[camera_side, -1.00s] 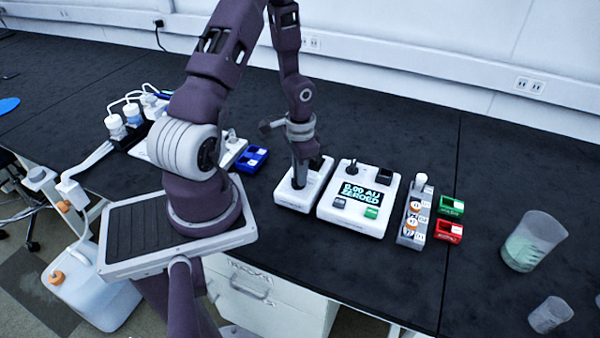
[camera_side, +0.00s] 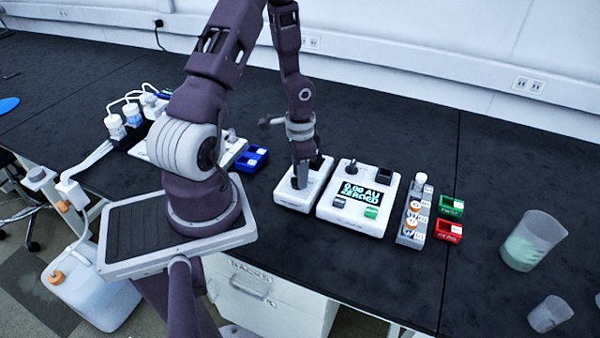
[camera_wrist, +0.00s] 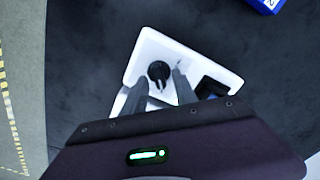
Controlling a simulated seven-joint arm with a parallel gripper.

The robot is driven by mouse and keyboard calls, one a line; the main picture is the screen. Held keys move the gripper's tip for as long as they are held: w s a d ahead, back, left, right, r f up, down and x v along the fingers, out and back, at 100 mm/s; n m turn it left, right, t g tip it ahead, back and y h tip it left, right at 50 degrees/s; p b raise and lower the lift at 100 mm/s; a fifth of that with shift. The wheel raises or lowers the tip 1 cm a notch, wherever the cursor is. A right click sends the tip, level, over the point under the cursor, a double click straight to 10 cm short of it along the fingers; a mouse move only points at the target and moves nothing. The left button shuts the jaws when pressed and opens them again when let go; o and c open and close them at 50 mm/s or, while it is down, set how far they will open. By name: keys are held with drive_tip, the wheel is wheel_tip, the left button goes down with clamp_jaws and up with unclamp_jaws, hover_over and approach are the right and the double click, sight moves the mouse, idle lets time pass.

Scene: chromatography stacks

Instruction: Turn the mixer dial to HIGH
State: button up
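The mixer is a small white box (camera_side: 290,201) on the dark bench in the side view. It also shows in the wrist view (camera_wrist: 147,50), with a round black dial (camera_wrist: 159,71) on its top. My gripper (camera_side: 299,183) points down over the mixer, its fingertips low at the dial's place; it hides the dial there. In the wrist view my gripper (camera_wrist: 159,82) has its two grey fingers apart, one on each side of the dial. I cannot tell whether they touch it. The dial's setting marks are too small to read.
Right beside the mixer stands a white meter (camera_side: 351,216) with a lit display reading about "0.00 AU ZEROED". Further right are a vial rack (camera_side: 409,236), green (camera_side: 452,206) and red (camera_side: 448,231) trays, and beakers (camera_side: 532,243). A blue tray (camera_side: 252,159) lies left. The bench behind is clear.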

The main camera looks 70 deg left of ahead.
wheel_tip(320, 180, up, 7)
drive_tip(key=shift+r, duration=0.1)
idle(0.5)
drive_tip(key=shift+r, duration=0.15)
wheel_tip(320, 180, up, 7)
drive_tip(key=y, duration=0.2)
hover_over(308, 190)
drive_tip(key=s+d+r+t, duration=0.2)
drive_tip(key=d+r, duration=0.6)
drive_tip(key=r, duration=0.2)
drive_tip(key=s+d+r+n+t+h, duration=0.1)
drive_tip(key=s+d+r+t+h, duration=0.1)
drive_tip(key=s+d+r, duration=0.4)
drive_tip(key=s+d+t, duration=0.1)
drive_tip(key=s+d, duration=0.1)
drive_tip(key=d, duration=0.2)
drive_tip(key=shift+s+r+t, duration=0.2)
drive_tip(key=shift+t, duration=0.1)
